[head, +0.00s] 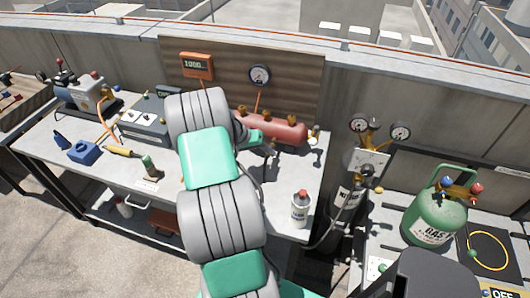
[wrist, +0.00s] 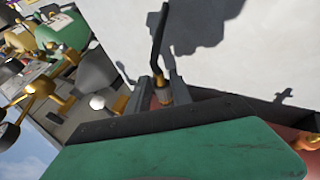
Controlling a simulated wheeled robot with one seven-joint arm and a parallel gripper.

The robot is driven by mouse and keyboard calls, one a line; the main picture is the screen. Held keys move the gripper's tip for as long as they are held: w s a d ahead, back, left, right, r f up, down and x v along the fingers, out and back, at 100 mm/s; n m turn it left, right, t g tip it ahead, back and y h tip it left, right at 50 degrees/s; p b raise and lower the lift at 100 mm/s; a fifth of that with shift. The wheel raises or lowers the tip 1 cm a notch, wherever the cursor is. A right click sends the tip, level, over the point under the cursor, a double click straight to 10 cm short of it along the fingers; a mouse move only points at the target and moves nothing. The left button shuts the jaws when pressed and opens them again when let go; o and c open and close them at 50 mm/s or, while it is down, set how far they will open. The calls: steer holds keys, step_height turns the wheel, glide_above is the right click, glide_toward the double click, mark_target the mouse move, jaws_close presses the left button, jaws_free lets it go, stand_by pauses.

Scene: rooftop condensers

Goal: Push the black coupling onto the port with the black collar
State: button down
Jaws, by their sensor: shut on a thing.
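My gripper (wrist: 162,86) is shut, its two grey fingers on either side of a hose-end fitting, which I take to be the black coupling (wrist: 163,96). A brass-coloured part of it shows between the fingers, and a black hose rises from it. In the head view my gripper (head: 270,148) is in front of the red tank (head: 283,128), partly hidden by my arm. The tank carries several brass fittings on top. Its edge shows at the lower right of the wrist view (wrist: 305,137). The port with the black collar cannot be made out.
The grey workbench (head: 215,222) also holds a white bottle (head: 300,208) at its front right, a yellow-handled tool (head: 120,151) and a blue block (head: 82,151). A gauge manifold (head: 368,160) and a green gas cylinder (head: 434,216) stand to the right.

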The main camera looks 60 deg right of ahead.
steer(key=shift+w+d, duration=0.1)
steer(key=shift+d, duration=0.4)
stand_by(0.4)
steer(key=c, duration=1.1)
jaws_free()
steer(key=shift+o, duration=0.2)
steer(key=shift+s+a+p, duration=0.1)
steer(key=shift+s+a, duration=0.1)
steer(key=shift+a, duration=1.05)
steer(key=shift+s+a+p, duration=0.1)
steer(key=shift+s+a, duration=0.1)
steer(key=shift+a, duration=1.05)
steer(key=shift+s+a+p, duration=0.1)
steer(key=shift+s+a, duration=0.1)
steer(key=shift+a, duration=1.05)
